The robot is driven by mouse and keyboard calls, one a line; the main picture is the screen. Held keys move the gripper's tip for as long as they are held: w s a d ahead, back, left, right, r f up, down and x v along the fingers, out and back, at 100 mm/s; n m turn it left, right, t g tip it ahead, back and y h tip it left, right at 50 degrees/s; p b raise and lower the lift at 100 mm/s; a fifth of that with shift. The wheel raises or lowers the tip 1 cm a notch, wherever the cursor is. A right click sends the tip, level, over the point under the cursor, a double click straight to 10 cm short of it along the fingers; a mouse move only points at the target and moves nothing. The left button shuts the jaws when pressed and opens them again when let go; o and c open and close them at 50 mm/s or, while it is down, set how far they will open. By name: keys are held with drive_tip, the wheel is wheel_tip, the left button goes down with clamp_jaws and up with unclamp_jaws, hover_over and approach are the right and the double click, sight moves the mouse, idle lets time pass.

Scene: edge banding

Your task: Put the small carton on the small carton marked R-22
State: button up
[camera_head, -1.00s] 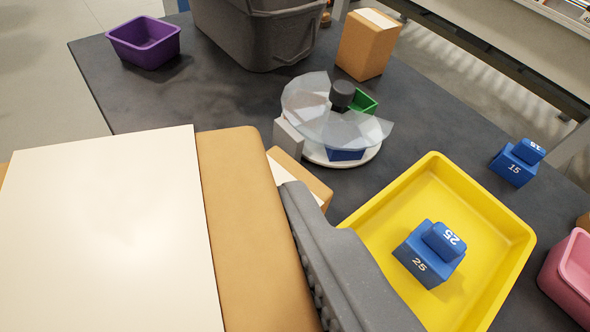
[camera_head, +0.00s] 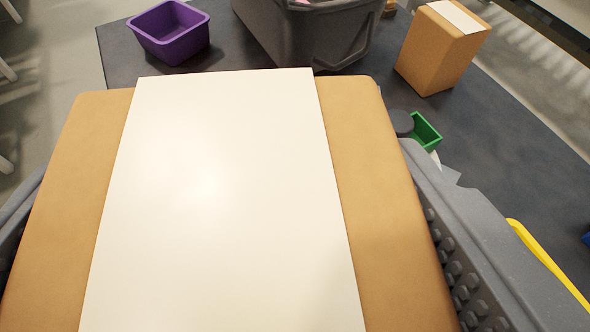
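A tan carton (camera_head: 365,150) with a broad white label or strip across its top fills the middle of the view, very close. My gripper (camera_head: 222,165) has a grey finger along each side of it and appears shut on it. Another tan carton (camera_head: 432,55) with a white strip stands on the dark table at the back right, apart from the held one. No R-22 mark is legible on either carton. The held carton hides much of the table in front of me.
A purple bin (camera_head: 168,40) stands at the back left, beside a large grey crate (camera_head: 345,35). A small green bin (camera_head: 426,132) and a dark knob (camera_head: 401,122) show past my right finger. A yellow tray edge (camera_head: 545,260) is at right.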

drive_tip(key=shift+w+f, duration=0.2)
drive_tip(key=shift+f, duration=0.05)
drive_tip(key=shift+f+b, duration=0.35)
drive_tip(key=shift+f, duration=1.15)
drive_tip(key=o, duration=1.5)
drive_tip(key=shift+f, duration=0.1)
drive_tip(key=shift+s+d, duration=0.1)
drive_tip(key=shift+s+d+r, duration=0.1)
drive_tip(key=shift+s+r, duration=0.2)
drive_tip(key=v, duration=1.1)
drive_tip(key=shift+s, duration=0.15)
drive_tip(key=shift+f, duration=0.1)
